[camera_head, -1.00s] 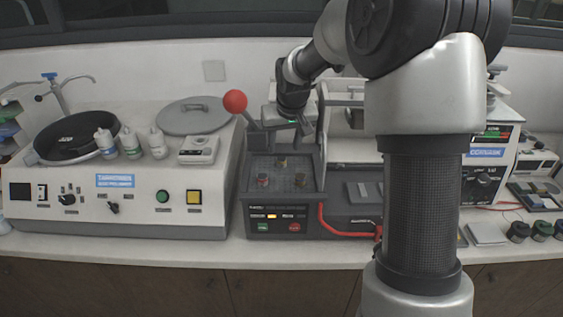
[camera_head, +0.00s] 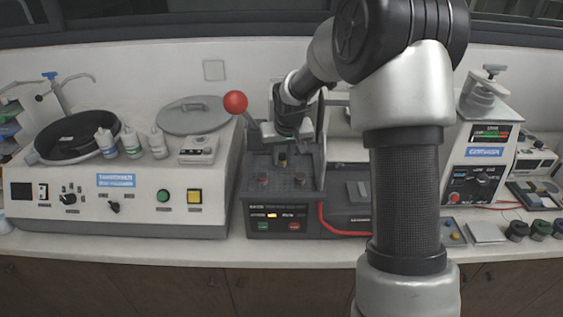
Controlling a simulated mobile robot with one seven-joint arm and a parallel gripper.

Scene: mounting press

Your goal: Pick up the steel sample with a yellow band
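Three small steel samples stand on the dark top plate of the mounting press (camera_head: 240,190). The back middle sample (camera_head: 282,161) looks yellowish and seems to be the one with the yellow band. The front left sample (camera_head: 262,180) has a reddish band. The front right sample (camera_head: 300,179) has a band too small to make out. My gripper (camera_head: 284,148) points down right over the back middle sample, with its fingertips close to or around it. The fingers are too dark and small to show whether they are open or shut, or whether they touch it.
A lever with a red ball (camera_head: 235,102) rises just left of my gripper. A grinder with a round bowl (camera_head: 75,139) stands left and a white instrument (camera_head: 484,150) right. Dark jars (camera_head: 517,231) stand at the right counter edge.

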